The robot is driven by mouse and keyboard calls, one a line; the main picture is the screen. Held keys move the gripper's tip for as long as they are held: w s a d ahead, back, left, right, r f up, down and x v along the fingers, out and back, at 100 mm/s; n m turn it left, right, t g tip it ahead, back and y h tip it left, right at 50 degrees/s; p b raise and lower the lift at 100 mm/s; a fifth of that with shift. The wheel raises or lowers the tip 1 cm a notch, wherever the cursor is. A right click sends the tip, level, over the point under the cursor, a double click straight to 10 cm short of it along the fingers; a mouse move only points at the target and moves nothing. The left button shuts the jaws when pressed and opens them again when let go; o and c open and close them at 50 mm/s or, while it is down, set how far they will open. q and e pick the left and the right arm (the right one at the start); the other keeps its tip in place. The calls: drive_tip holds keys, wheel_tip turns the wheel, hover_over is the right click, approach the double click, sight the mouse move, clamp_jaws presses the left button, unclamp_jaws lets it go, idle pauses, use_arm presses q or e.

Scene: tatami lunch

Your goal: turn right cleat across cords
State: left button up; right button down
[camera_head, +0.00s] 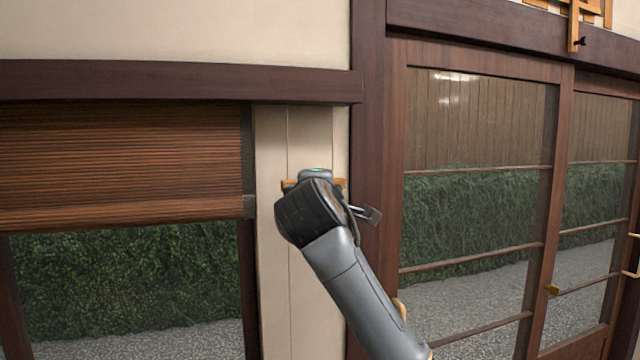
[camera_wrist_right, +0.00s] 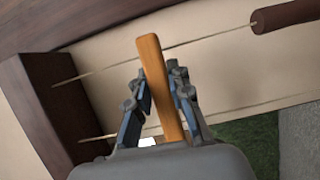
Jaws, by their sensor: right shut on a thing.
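The cleat is an orange-brown wooden bar on the cream wall strip between the blind and the glass doors. In the head view the cleat (camera_head: 288,184) lies about level, its ends showing on both sides of my right gripper (camera_head: 316,178), which hides its middle. In the right wrist view the cleat (camera_wrist_right: 150,55) stands between the two fingers of my right gripper (camera_wrist_right: 160,80), shut on it. A thin cord (camera_wrist_right: 205,38) runs crosswise to the bar, and a second cord (camera_wrist_right: 240,110) runs near the fingers. Their crossing there is partly hidden. My left gripper is out of view.
A dark beam (camera_head: 180,82) runs above the strip. A brown slatted blind (camera_head: 120,160) hangs left over a window. A dark post (camera_head: 368,130) and glass doors (camera_head: 475,210) stand right. A dark wooden cylinder (camera_wrist_right: 290,15) is on the upper cord.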

drive_tip(key=shift+f, duration=0.1)
drive_tip(key=c, duration=1.2)
unclamp_jaws()
drive_tip(key=s, duration=1.2)
drive_tip(key=shift+a, duration=0.45)
